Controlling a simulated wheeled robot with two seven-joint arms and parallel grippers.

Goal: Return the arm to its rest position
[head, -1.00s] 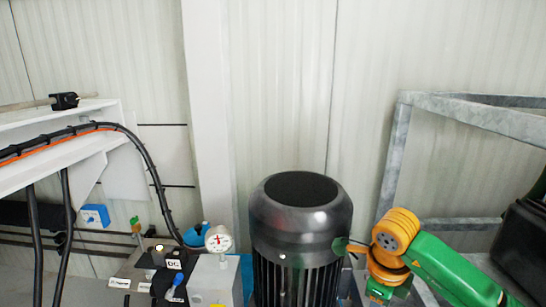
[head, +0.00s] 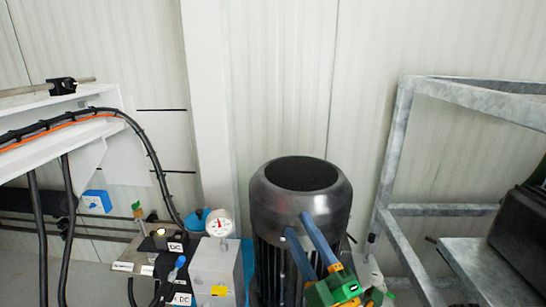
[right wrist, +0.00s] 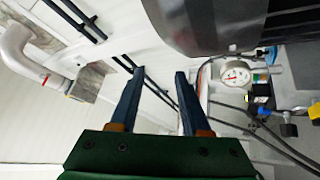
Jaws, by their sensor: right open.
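My right gripper (head: 296,228) is in the lower middle of the head view, its blue fingers pointing up and left in front of the dark ribbed motor (head: 300,220). In the right wrist view, the two fingers of the right gripper (right wrist: 158,72) stand apart with nothing between them. My left gripper is not in view.
A pressure gauge (head: 219,224) and a grey block (head: 216,268) stand left of the motor. A galvanized frame (head: 392,160) stands at the right. Black hoses (head: 150,165) and a white beam (head: 60,135) are at the left.

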